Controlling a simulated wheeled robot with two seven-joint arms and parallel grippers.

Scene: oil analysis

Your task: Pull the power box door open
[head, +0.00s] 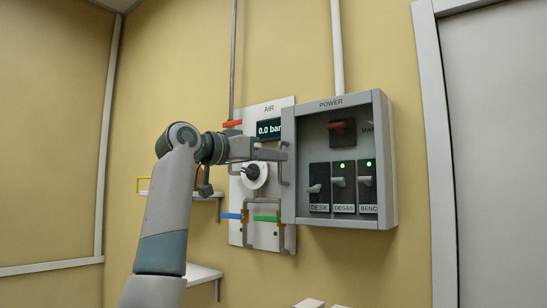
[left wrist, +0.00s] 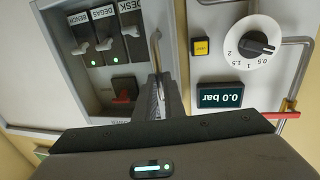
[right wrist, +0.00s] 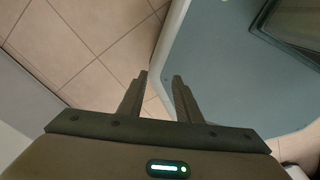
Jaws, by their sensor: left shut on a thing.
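The grey power box (head: 390,165) is on the yellow wall, labelled POWER. Its framed door (head: 331,222) looks closed, with switches and a red knob showing inside the frame. A bar handle (head: 284,174) runs upright along the door's left edge. My left gripper (head: 281,155) is shut on this handle, coming from the left. In the left wrist view the door handle (left wrist: 154,46) runs to the gripper's fingers (left wrist: 163,95); the exact contact is partly hidden. My right gripper (right wrist: 160,77) is open and empty, pointing at the floor, away from the box.
The AIR panel (head: 246,110), with a 0.0 bar display (head: 268,128), round dial (head: 255,175) and pipes, sits just left of the box. A door frame (head: 434,140) stands to the right. Tiled floor (right wrist: 95,45) and a grey-blue surface (right wrist: 215,60) lie below the right gripper.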

